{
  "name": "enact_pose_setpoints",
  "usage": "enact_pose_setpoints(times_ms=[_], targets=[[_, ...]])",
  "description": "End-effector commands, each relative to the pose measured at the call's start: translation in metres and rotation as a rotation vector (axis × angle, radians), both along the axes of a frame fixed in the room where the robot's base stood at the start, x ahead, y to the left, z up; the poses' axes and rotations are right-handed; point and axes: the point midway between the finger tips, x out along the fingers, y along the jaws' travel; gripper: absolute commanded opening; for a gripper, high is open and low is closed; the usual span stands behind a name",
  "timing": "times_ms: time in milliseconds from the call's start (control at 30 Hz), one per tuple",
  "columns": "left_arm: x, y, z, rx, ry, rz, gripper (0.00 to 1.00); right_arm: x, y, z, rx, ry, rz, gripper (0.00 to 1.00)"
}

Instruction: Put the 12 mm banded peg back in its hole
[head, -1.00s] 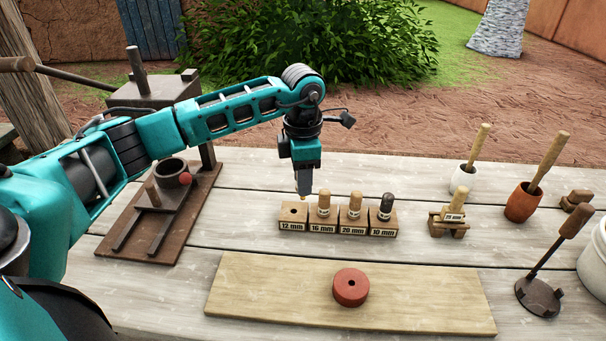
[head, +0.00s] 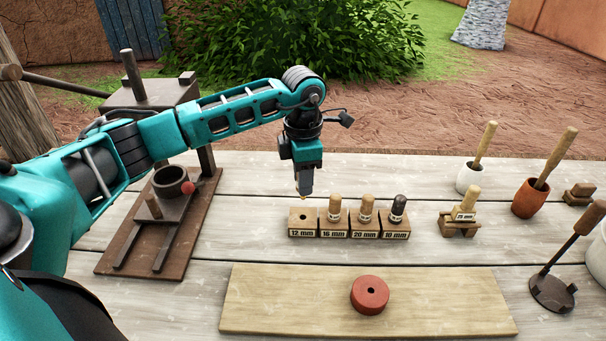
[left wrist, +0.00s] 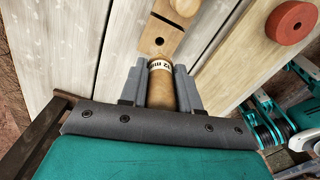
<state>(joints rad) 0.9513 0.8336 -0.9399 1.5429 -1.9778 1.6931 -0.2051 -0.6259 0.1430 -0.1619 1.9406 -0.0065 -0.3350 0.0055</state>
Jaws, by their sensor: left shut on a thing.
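My left gripper (head: 304,190) is shut on the 12 mm banded peg. In the left wrist view the peg (left wrist: 162,90) is wooden with a white band marked 12, between the two grey fingers (left wrist: 163,88). In the head view the fingers mostly hide it. The 12 mm block (head: 303,230), at the left end of a row of wooden blocks, has an empty round hole in its top. The gripper is above the row near this block, apart from it. The hole also shows in the left wrist view (left wrist: 159,41), just beyond the peg's end. My right gripper is not in view.
Pegs stand in the 16 mm (head: 334,207), 20 mm (head: 366,208) and dark-topped end block (head: 398,207). A pale board (head: 280,300) bears a red disc (head: 369,294). A labelled wooden piece (head: 467,204) rests on a stand at right. A brown press (head: 130,250) stands left.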

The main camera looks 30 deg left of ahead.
Motion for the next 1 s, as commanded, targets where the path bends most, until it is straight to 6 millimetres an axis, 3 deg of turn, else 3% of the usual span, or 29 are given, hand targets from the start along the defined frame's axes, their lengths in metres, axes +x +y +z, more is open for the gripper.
enact_pose_setpoints(times_ms=[500,1000], targets=[[0.0,0.0,-0.05,0.0,0.0,0.0,0.0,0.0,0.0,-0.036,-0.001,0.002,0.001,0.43],[0.0,0.0,-0.053,0.0,0.0,0.0,0.0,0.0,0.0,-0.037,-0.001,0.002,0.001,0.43]])
